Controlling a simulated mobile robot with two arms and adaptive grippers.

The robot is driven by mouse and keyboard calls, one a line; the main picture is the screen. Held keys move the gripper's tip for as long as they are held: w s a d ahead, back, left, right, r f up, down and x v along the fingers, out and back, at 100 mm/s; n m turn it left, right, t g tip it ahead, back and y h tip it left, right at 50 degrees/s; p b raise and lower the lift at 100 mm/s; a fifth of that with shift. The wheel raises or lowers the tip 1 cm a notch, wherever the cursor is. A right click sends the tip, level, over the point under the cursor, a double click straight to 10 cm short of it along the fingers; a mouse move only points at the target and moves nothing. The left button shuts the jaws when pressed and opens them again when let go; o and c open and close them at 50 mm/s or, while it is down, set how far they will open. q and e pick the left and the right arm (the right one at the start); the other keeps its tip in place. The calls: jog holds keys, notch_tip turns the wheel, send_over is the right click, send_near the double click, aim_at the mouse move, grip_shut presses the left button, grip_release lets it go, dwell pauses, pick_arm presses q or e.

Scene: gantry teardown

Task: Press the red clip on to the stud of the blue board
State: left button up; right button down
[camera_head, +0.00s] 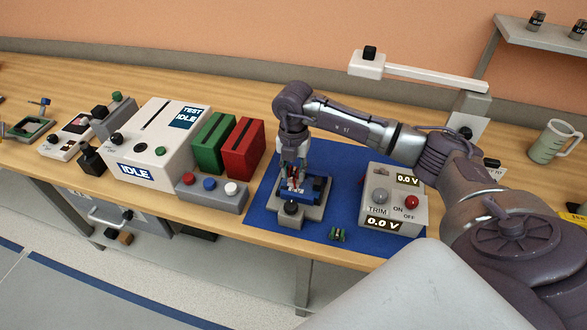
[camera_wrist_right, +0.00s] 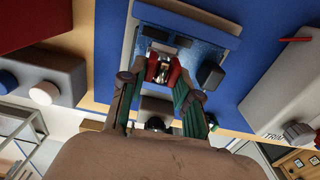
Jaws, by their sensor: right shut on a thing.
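The blue board (camera_head: 312,193) sits in a grey holder (camera_head: 313,213) on the blue mat, and it also shows in the right wrist view (camera_wrist_right: 204,60). My right gripper (camera_head: 293,181) points down over the board. In the right wrist view my right gripper (camera_wrist_right: 163,78) is shut on the red clip (camera_wrist_right: 174,73), which is at the board's near edge. The stud is hidden or too small to make out, and I cannot tell whether the clip touches it. My left gripper is in neither view.
A grey meter box (camera_head: 393,205) with displays stands right of the holder. A small green part (camera_head: 338,235) lies on the mat (camera_head: 268,222) in front.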

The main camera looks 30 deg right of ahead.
jog(key=shift+f+b, duration=0.7)
jog(key=shift+f, duration=0.2)
dwell(0.6)
jog(key=shift+s+f+b, duration=0.1)
jog(key=shift+f+b, duration=0.2)
jog(key=shift+f, duration=0.1)
jog(key=c, duration=0.7)
grip_release()
jog(key=shift+c, duration=0.2)
jog(key=shift+r, duration=0.15)
notch_tip(320, 180, up, 12)
jog(key=shift+f, duration=0.25)
notch_tip(320, 180, up, 4)
jog(key=p, duration=0.3)
jog(key=shift+r, duration=0.15)
